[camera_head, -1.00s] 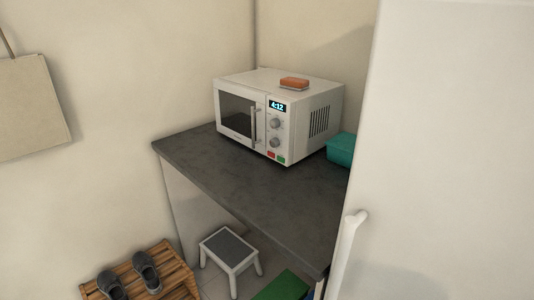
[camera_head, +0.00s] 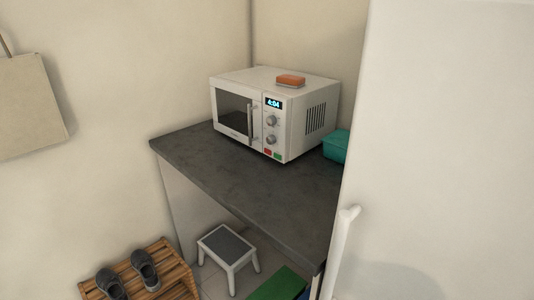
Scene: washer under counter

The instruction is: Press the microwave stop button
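The white microwave (camera_head: 275,114) stands on the dark countertop (camera_head: 236,187), with its door shut. Its display (camera_head: 273,103) is lit and seems to read 4:04. Two round knobs (camera_head: 271,121) sit below the display. At the bottom of the control panel are a red button (camera_head: 268,152) on the left and a green button (camera_head: 277,155) on the right. I cannot read any labels on them. Neither of my grippers shows in the head view.
An orange sponge-like block (camera_head: 291,80) lies on the microwave. A teal container (camera_head: 337,146) stands to its right. A large white door with a handle (camera_head: 343,247) fills the right side. A step stool (camera_head: 228,247) and a wooden rack with shoes (camera_head: 153,272) are below. The counter front is clear.

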